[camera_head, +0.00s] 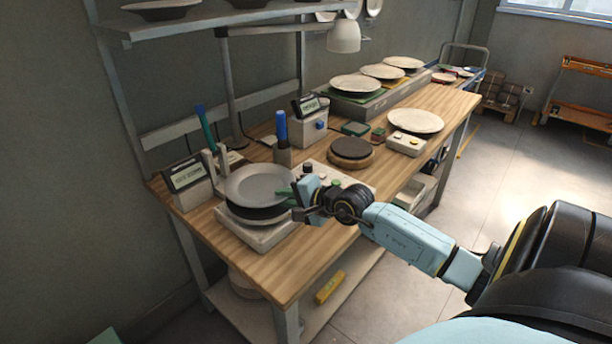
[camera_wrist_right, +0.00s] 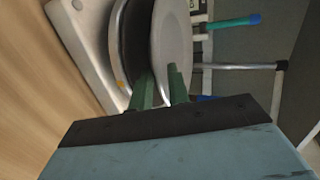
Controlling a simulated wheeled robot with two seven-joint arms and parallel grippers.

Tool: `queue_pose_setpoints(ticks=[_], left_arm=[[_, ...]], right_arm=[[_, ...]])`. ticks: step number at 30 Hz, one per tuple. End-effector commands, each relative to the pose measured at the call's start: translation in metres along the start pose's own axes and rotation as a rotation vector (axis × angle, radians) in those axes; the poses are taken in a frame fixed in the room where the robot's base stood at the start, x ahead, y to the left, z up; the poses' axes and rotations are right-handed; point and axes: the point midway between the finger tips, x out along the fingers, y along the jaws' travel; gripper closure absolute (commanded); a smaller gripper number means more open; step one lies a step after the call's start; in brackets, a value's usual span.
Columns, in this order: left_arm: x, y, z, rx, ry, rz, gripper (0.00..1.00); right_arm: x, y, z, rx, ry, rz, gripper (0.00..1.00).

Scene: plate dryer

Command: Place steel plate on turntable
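A grey steel plate (camera_head: 260,184) lies level over a dark round disc on a white square base (camera_head: 262,236) at the bench's near left end. It also shows in the wrist view (camera_wrist_right: 174,35). My right gripper (camera_head: 290,197) is at the plate's right rim. In the wrist view its green fingers (camera_wrist_right: 161,88) stand on either side of the rim; whether they press on it I cannot tell. The turntable (camera_head: 351,153), a round wooden base with a dark top, is empty, farther back and right. My left gripper is not in view.
A blue-capped bottle (camera_head: 282,135) and a small display box (camera_head: 310,124) stand behind the plate. A display box (camera_head: 187,182) stands left of it. A flat control panel (camera_head: 325,178) lies between plate and turntable. A white plate (camera_head: 415,121) sits beyond the turntable.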

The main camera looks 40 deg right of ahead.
Motion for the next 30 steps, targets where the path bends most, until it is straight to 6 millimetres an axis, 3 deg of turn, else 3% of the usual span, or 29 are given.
queue_pose_setpoints(ticks=[18,30], left_arm=[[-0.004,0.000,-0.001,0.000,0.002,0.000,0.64],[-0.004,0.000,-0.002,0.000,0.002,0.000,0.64]], right_arm=[[-0.096,0.001,0.000,0.000,-0.001,0.003,0.82],[-0.112,0.000,0.000,0.000,-0.001,0.000,0.82]])
